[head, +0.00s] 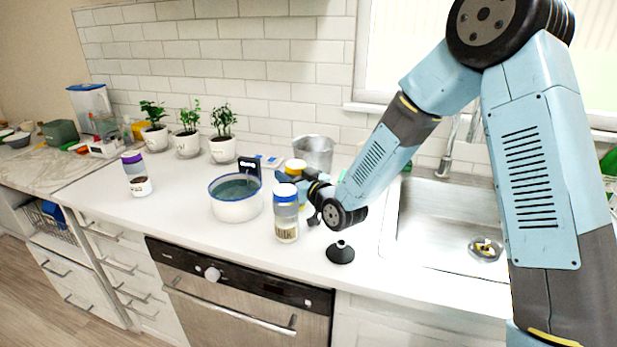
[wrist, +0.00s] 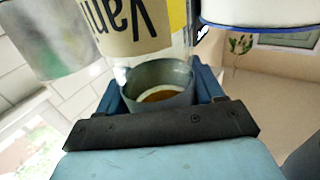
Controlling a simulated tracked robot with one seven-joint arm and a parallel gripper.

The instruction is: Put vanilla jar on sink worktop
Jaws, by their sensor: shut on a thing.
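The vanilla jar (wrist: 125,25) fills the top of the wrist view, clear with a tan "Vani…" label that reads upside down. In the head view a yellow-lidded jar (head: 296,166), apparently the same one, is partly hidden behind a blue-and-white-lidded jar (head: 287,213). My gripper (head: 300,185) is at it from the right; in the wrist view my gripper (wrist: 160,92) is shut around its end. Whether its base touches the counter is hidden. The white sink worktop (head: 385,285) runs under these things and around the steel sink (head: 440,222) at right.
A blue-rimmed pot (head: 236,207) stands left of the jars, a metal canister (head: 314,152) behind. A dark conical object (head: 341,252) sits near the front edge. A purple-lidded jar (head: 135,175) and potted plants (head: 188,143) stand farther left. Clear counter lies between them.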

